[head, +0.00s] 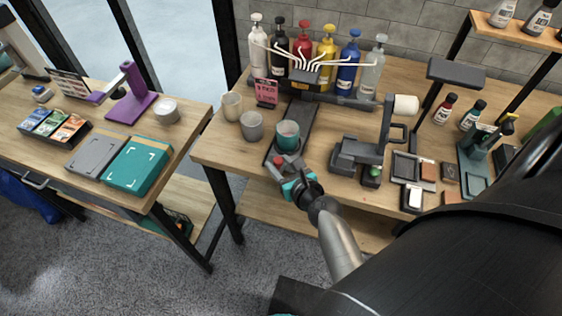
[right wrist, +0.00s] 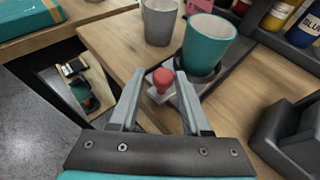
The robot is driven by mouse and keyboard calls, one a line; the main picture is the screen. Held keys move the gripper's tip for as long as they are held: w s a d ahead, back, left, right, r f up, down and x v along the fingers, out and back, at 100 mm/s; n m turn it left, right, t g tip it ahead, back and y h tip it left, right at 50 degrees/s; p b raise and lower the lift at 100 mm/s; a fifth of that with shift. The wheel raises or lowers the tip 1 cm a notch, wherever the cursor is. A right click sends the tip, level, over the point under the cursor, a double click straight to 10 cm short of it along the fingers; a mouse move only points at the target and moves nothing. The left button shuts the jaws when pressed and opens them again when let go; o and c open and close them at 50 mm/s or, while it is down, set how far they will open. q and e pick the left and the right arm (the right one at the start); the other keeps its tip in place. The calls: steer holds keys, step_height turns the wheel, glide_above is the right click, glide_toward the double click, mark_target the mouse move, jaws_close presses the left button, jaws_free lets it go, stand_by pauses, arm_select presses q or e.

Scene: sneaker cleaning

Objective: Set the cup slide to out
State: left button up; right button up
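The cup slide is a dark track (head: 301,116) running from under the dispenser toward the front edge of the table. A teal cup (head: 288,135) stands upright on its front part; it also shows in the right wrist view (right wrist: 207,45). A red knob (right wrist: 162,78) on a light grey plate sits in front of the cup. My right gripper (head: 280,170) is at this front end. In the right wrist view its open fingers (right wrist: 159,78) stand on either side of the knob, with gaps visible. My left gripper is out of view.
Two grey cups (head: 251,126) (head: 232,106) stand left of the slide. Several coloured pump bottles (head: 326,47) line the back behind the dispenser nozzles. A dark grey stand (head: 357,152) is to the right. A gap separates the left table (head: 190,112).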

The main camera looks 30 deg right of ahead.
steer(key=shift+o, duration=0.9)
steer(key=shift+s+r, duration=0.2)
steer(key=shift+s, duration=0.05)
steer(key=p+v, duration=0.2)
steer(key=v, duration=1.2)
steer(key=shift+s, duration=0.25)
